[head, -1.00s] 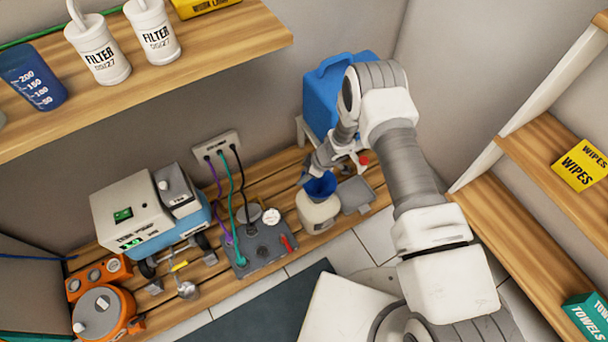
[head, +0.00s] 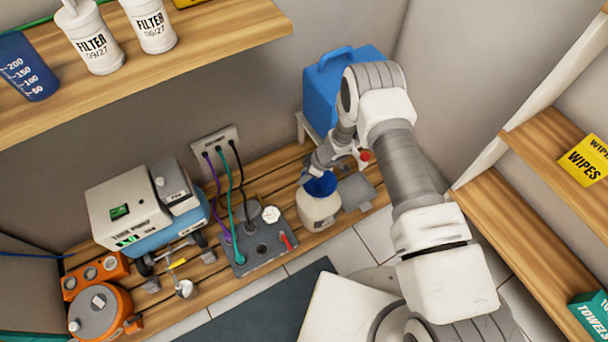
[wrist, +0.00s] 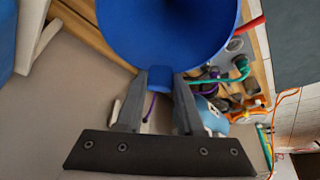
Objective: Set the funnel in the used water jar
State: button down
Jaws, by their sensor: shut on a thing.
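The blue funnel (head: 322,184) is at the mouth of the white used water jar (head: 318,213) on the slatted wooden bench. In the wrist view the funnel's wide cone (wrist: 168,28) fills the top, and my gripper (wrist: 165,80) is shut on a small blue tab at its rim. The jar stands upright.
A blue container (head: 338,90) stands behind the jar. A grey tray-like piece (head: 357,193) lies right of it. A grey block (head: 262,243) with cables and a red lever is at its left. A wooden shelf (head: 210,38) overhangs at upper left.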

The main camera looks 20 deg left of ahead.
jog(key=shift+f+b, duration=0.65)
jog(key=shift+f, duration=0.05)
jog(key=shift+c, duration=2.3)
grip_release()
jog(key=shift+r, duration=0.15)
jog(key=p+v, duration=0.6)
jog(key=v, duration=1.1)
jog(key=shift+p, duration=0.35)
jog(key=shift+w+r, duration=0.1)
